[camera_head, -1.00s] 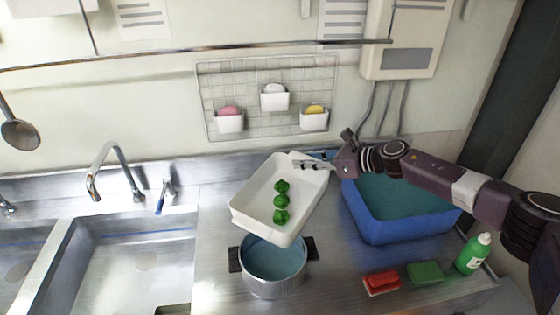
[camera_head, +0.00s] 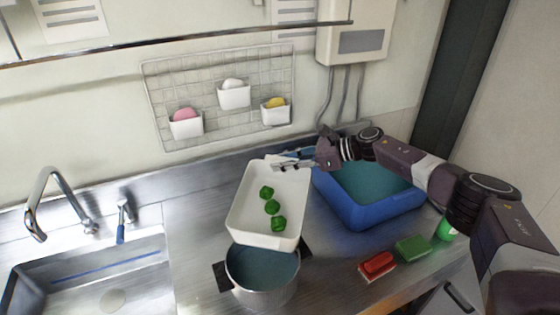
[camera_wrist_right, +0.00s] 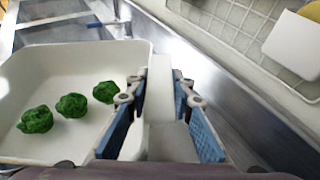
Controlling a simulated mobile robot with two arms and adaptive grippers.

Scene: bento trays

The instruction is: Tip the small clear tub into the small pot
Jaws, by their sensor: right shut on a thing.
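The tub (camera_head: 264,240) looks white and opaque, not clear, and is rectangular. Several green florets (camera_head: 272,207) lie in a row on its floor. It is held above and behind the small pot (camera_head: 262,291), its near end overlapping the pot's back rim in the head view; I cannot tell if they touch. The pot is round and metallic, with dark handles and a bluish interior in which I see no florets. My right gripper (camera_head: 279,163) is shut on the tub's far wall, also seen in the right wrist view (camera_wrist_right: 158,95). My left gripper is out of view.
A blue basin (camera_head: 372,216) stands right of the tub, under my right arm. A red sponge (camera_head: 377,264), a green sponge (camera_head: 412,246) and a green bottle (camera_head: 445,230) are at the right. A sink and tap (camera_head: 48,205) lie at the left.

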